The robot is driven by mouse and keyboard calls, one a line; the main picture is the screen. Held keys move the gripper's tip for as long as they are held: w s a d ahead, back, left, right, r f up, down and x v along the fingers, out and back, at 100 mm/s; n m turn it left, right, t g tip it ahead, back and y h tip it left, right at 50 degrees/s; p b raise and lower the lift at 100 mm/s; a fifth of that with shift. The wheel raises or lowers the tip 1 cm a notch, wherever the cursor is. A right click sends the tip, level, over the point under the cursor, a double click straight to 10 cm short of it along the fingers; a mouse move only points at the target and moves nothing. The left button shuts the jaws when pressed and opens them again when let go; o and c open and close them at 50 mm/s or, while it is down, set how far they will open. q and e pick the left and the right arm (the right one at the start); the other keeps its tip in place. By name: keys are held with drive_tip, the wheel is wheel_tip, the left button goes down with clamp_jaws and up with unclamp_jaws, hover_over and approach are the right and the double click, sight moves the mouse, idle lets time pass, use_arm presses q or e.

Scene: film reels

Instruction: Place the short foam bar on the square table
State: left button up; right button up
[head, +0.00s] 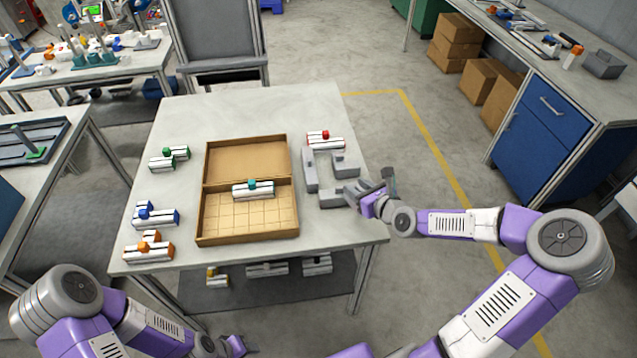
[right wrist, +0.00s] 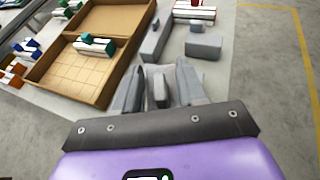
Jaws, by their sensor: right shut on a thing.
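My right gripper (head: 350,194) is at the right edge of the pale table (head: 235,110). It is shut on a small grey block, which shows between its fingers (right wrist: 160,74) in the right wrist view (right wrist: 160,92); this looks like the short foam bar. I cannot tell whether the block touches the tabletop. A longer grey bar (head: 309,172) and smaller grey blocks (head: 346,167) lie just beyond the gripper. My left gripper (head: 234,346) is low at the bottom edge, its fingers too small to read.
An open cardboard box (head: 202,215) with a grid stands mid-table, holding a teal-topped piece (head: 254,189). A red-topped piece (head: 325,140) lies behind the grey blocks. Several coloured pieces line the table's left side.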

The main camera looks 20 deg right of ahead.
wheel_tip(320, 180, down, 10)
drive_tip(key=b, duration=0.5)
drive_tip(key=shift+f, duration=0.1)
drive_tip(key=o, duration=1)
